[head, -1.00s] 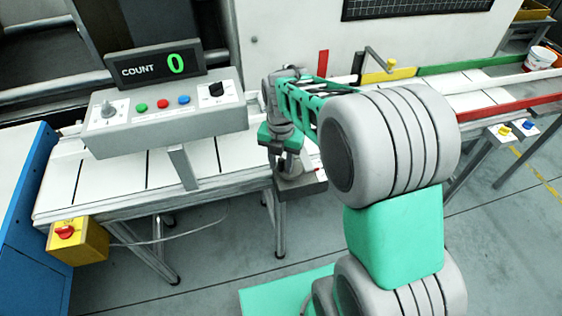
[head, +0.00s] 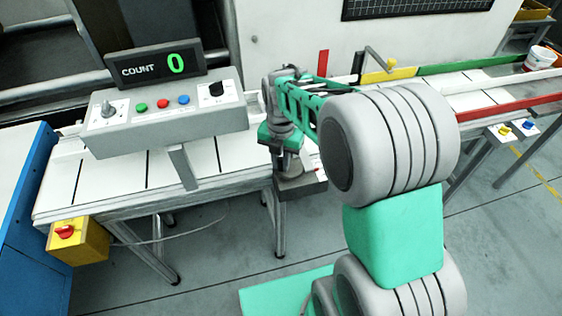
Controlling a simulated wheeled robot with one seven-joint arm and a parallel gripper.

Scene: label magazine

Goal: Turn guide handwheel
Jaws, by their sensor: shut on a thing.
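My gripper (head: 299,186) is at the front edge of the conveyor, right of the control box, pointing down at the end of my green and grey arm. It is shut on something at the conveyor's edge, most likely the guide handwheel. The fingertips and the handwheel are hidden behind my wrist and the gripper's body, so I cannot see how the wheel is turned. The guide rails show further right: a yellow one (head: 388,74), a green one (head: 455,62) and a red one (head: 512,106).
A grey control box (head: 165,125) with knobs and buttons stands over the white conveyor (head: 110,190). Its display (head: 155,65) reads COUNT 0. A yellow box with a red switch (head: 78,238) hangs at the left front. A white tub (head: 540,58) stands far right.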

